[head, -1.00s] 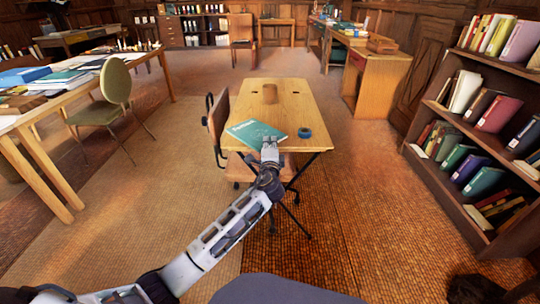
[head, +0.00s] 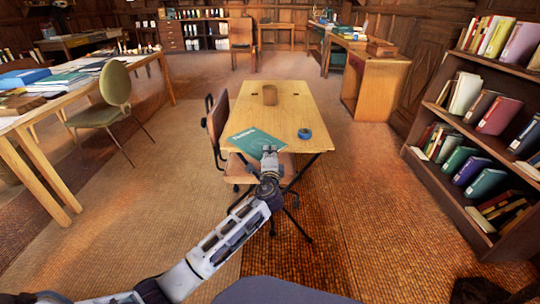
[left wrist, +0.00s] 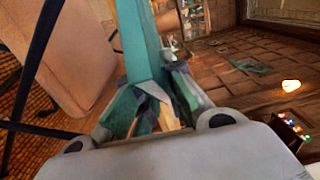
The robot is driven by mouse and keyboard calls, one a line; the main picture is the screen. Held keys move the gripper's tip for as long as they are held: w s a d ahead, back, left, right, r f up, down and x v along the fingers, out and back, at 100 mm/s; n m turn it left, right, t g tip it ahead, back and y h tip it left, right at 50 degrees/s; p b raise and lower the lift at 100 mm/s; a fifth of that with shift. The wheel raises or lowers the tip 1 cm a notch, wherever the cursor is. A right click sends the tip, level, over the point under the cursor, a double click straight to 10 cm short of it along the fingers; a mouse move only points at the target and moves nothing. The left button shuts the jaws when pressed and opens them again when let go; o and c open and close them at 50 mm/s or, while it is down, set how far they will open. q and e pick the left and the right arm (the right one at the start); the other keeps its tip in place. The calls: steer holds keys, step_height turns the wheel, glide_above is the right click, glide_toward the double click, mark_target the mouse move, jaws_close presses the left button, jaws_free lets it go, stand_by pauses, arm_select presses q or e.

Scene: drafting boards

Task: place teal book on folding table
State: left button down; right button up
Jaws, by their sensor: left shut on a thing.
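The teal book (head: 256,141) shows over the near left part of the folding table (head: 285,112), its near corner reaching past the table's front edge in the head view. I cannot tell whether it touches the top or is held just above it. My left gripper (head: 269,153) is at the table's front edge, shut on the near side of the book. In the left wrist view the book (left wrist: 139,42) stands as a teal strip between the fingers. My right gripper is not in view.
A wooden chair (head: 218,125) stands close on the left. A bookcase (head: 450,110) is at the right. The table's middle is clear.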

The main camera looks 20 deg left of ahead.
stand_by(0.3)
arm_select(q)
steer(key=c, duration=2)
jaws_free()
steer(key=shift+f, duration=0.1)
steer(key=o, duration=0.5)
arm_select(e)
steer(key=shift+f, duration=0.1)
arm_select(q)
steer(key=shift+r, duration=0.2)
steer(key=shift+p+v, duration=1.3)
steer(key=shift+v, duration=4.7)
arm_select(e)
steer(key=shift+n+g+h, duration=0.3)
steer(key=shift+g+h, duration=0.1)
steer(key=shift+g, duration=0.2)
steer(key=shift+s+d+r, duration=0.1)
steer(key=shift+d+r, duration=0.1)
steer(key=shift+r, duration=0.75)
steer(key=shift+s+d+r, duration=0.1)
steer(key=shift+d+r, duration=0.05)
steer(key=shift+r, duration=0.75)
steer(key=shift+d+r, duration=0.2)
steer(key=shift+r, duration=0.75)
arm_select(q)
steer(key=shift+f, duration=0.15)
